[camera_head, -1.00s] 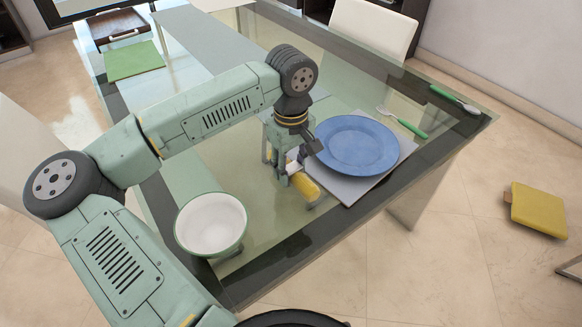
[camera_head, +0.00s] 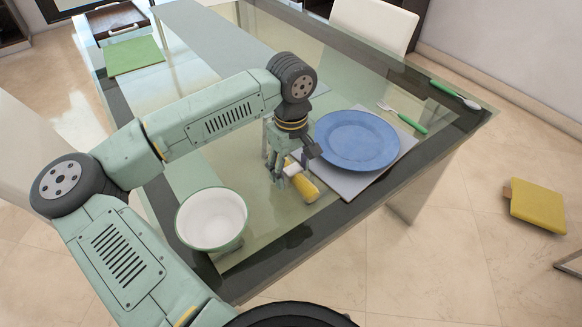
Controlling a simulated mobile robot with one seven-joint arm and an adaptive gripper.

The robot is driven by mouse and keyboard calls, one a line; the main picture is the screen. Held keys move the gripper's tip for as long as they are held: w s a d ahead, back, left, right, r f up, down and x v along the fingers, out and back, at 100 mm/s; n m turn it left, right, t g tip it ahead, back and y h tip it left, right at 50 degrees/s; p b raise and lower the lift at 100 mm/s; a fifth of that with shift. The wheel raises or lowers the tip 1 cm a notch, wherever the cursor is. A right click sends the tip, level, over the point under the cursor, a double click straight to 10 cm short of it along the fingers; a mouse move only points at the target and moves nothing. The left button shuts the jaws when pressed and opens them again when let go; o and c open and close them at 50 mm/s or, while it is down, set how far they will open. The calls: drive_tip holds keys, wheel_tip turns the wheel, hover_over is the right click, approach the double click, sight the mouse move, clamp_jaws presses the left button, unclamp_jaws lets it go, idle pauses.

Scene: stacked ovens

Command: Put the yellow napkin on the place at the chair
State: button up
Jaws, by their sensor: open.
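The rolled yellow napkin (camera_head: 304,187) with a pale ring around it lies on the glass table, just left of the grey placemat (camera_head: 352,187). A blue plate (camera_head: 357,140) sits on that placemat. My gripper (camera_head: 279,179) is open, pointing down at the left end of the napkin. Its fingers partly hide that end. I cannot tell whether they touch it.
A white bowl with a green rim (camera_head: 212,218) stands left of my gripper. A green-handled fork (camera_head: 402,117) and a spoon (camera_head: 455,94) lie beyond the plate. A white chair (camera_head: 375,24) stands behind the table.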

sight(291, 167)
drive_tip(key=shift+r+p, duration=0.35)
wheel_tip(291, 167, up, 12)
drive_tip(key=b, duration=0.2)
drive_tip(key=shift+f, duration=0.15)
